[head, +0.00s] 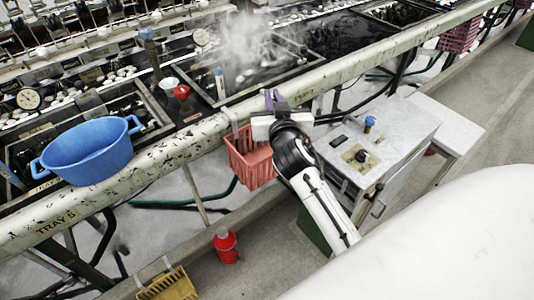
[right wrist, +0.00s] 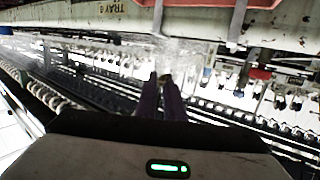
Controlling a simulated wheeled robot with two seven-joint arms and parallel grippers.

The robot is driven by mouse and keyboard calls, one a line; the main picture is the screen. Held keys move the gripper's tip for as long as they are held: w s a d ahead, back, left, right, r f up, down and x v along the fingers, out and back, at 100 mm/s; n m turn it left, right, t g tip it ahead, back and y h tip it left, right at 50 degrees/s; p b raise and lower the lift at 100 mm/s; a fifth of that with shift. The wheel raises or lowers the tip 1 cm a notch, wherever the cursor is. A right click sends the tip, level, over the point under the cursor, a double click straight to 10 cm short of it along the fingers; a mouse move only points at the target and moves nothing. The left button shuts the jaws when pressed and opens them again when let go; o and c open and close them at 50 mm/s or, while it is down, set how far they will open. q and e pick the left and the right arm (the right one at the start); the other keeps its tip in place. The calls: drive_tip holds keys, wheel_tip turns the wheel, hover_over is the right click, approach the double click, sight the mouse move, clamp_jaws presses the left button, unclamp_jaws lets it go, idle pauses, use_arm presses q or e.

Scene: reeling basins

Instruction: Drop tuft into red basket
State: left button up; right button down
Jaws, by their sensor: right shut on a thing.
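The red basket (head: 250,158) hangs at the near side of the long worn rail, left of my right arm. Part of its red edge shows at the top of the right wrist view (right wrist: 190,14). My right gripper (head: 272,99) has purple fingers and is above the basket, near the rail. In the right wrist view the fingers (right wrist: 162,88) are close together, shut on a small dark tuft (right wrist: 163,77) at their tips. In the head view the tuft is too small to make out. My left gripper is not in view.
A grey cabinet (head: 385,140) with knobs stands right of my arm. Steam rises from the basins behind.

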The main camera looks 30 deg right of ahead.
drive_tip(key=shift+f, duration=0.35)
drive_tip(key=c, duration=1.8)
unclamp_jaws()
drive_tip(key=shift+r, duration=0.1)
wheel_tip(320, 180, up, 10)
drive_tip(key=shift+f+p, duration=0.1)
drive_tip(key=shift+p, duration=0.4)
